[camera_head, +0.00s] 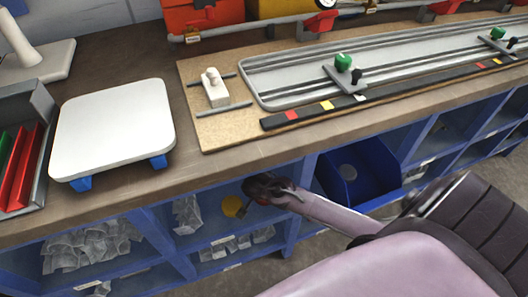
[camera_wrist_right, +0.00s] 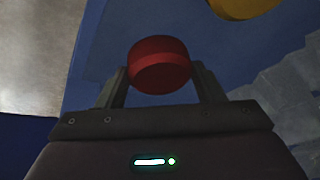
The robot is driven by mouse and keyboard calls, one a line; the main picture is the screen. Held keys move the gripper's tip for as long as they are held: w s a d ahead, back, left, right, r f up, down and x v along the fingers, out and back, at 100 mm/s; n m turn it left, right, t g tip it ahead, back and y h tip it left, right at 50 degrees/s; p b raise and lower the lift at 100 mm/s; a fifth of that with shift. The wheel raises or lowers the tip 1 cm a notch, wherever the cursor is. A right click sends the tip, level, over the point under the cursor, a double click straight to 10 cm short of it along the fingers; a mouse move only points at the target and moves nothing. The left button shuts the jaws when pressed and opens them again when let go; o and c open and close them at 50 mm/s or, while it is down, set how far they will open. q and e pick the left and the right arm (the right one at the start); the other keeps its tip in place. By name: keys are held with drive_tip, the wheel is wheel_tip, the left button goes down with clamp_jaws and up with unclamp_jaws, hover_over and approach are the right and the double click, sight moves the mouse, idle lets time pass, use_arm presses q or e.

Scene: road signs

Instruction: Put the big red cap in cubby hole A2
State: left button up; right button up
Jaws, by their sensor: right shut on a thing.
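The big red cap (camera_wrist_right: 160,65) is a short red cylinder held between the two fingers of my right gripper (camera_wrist_right: 160,88) in the right wrist view. In the head view my right gripper (camera_head: 262,188) is at the opening of a blue cubby compartment under the bench, and only a sliver of red shows there. A yellow round piece (camera_head: 232,206) is in the same area, and its edge also shows at the top of the wrist view (camera_wrist_right: 244,6). I cannot read which compartment is A2. My left gripper is not in view.
The blue cubby shelf (camera_head: 299,196) has vertical dividers and holds clear plastic bags (camera_head: 90,245) at left. A blue bin (camera_head: 357,176) sits right of my gripper. The wooden bench top (camera_head: 150,196) overhangs above, with a white plate (camera_head: 117,122) on it.

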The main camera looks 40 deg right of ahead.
drive_tip(key=o, duration=1)
drive_tip(key=shift+c, duration=0.2)
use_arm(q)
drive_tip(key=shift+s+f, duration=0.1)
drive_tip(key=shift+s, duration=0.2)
use_arm(e)
drive_tip(key=shift+r, duration=0.1)
drive_tip(key=s+a, duration=0.4)
drive_tip(key=shift+r, duration=0.4)
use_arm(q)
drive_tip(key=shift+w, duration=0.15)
use_arm(e)
drive_tip(key=s+a, duration=0.4)
drive_tip(key=a, duration=0.1)
drive_tip(key=shift+s, duration=0.25)
drive_tip(key=shift+a, duration=0.1)
